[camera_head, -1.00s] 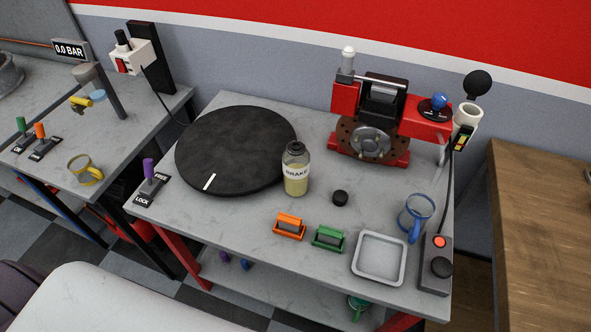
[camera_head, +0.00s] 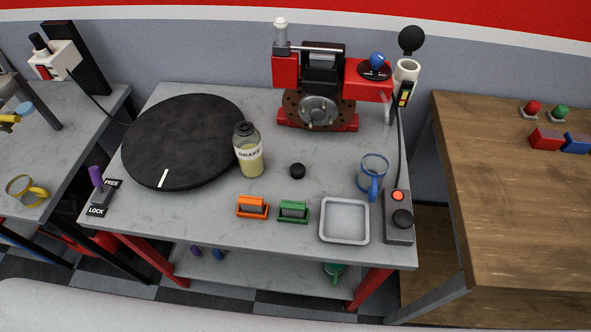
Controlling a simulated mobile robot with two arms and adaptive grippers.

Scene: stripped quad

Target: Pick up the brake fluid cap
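A small black cap (camera_head: 297,171) lies on the grey workbench, just right of the brake fluid bottle. The bottle (camera_head: 249,151) stands upright, marked BRAKE, with pale yellow fluid and a dark top. I cannot tell whether that dark top is an open neck or a lid. Neither of my grippers shows in the head view.
The grey workbench (camera_head: 210,210) holds a black turntable (camera_head: 185,140), orange (camera_head: 252,207) and green (camera_head: 293,211) blocks, a grey tray (camera_head: 344,221), a blue-rimmed cup (camera_head: 372,176), a button box (camera_head: 398,217) and a red machine (camera_head: 321,100). A wooden table (camera_head: 510,200) stands right.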

